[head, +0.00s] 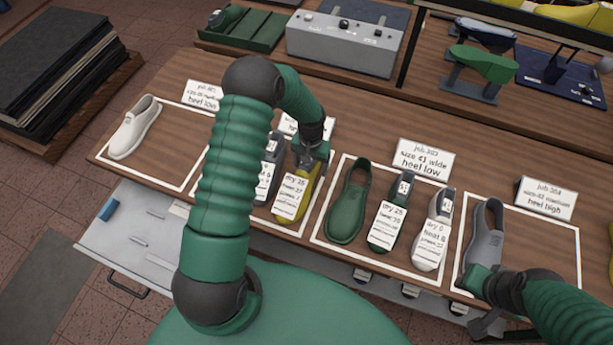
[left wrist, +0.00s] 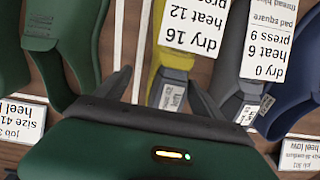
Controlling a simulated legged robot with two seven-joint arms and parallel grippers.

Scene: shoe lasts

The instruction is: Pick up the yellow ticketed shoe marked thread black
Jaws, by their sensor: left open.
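The yellow shoe form (head: 307,186) stands in a white-outlined bay left of centre, with a white ticket (head: 291,196) on it. In the left wrist view the yellow form (left wrist: 155,52) shows its grey end, and its ticket (left wrist: 188,35) reads dry 16, heat 12; the rest is cut off, so no thread line shows. My left gripper (head: 312,158) is over the far end of the yellow form. Its open fingers (left wrist: 163,90) are on either side of the grey end, and contact cannot be told. My right gripper (head: 480,285) is by the grey shoe; its jaws are unclear.
A dark grey ticketed form (head: 272,160) stands close left of the yellow one. To the right are a green shoe (head: 350,208) and ticketed forms. A white shoe (head: 134,128) is at far left. A grey control box (head: 345,45) stands behind.

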